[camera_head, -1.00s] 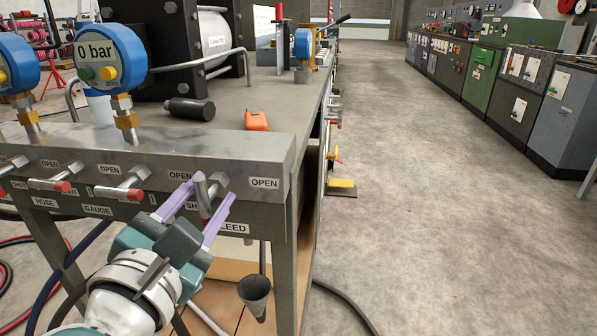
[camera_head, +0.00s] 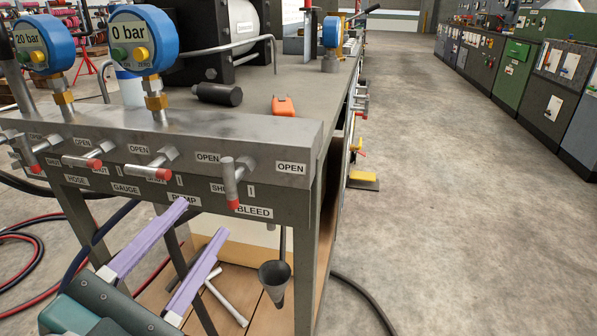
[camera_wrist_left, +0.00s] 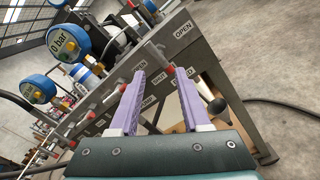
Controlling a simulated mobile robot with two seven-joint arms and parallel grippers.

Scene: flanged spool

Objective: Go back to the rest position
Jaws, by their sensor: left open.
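My left gripper (camera_head: 200,243) is open and empty in the lower left of the head view, below and in front of the valve manifold (camera_head: 250,143). Its two lilac fingers are apart and touch nothing. In the left wrist view the fingers (camera_wrist_left: 156,98) point toward the bench front. The rightmost valve handle (camera_head: 231,182), red-tipped, hangs down above the BLEED label. Other red-tipped handles (camera_head: 85,159) stick out along the manifold. Two blue gauges stand on it; the nearer one (camera_head: 142,40) reads 0 bar, the left one (camera_head: 38,45) 20 bar. My right gripper is not in view.
A funnel (camera_head: 275,280) hangs under the bench front, right of my left gripper. A dark cylinder (camera_head: 217,94) and an orange item (camera_head: 284,105) lie on the bench top. Hoses (camera_head: 30,245) lie on the floor at left. The floor (camera_head: 460,200) at right is clear.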

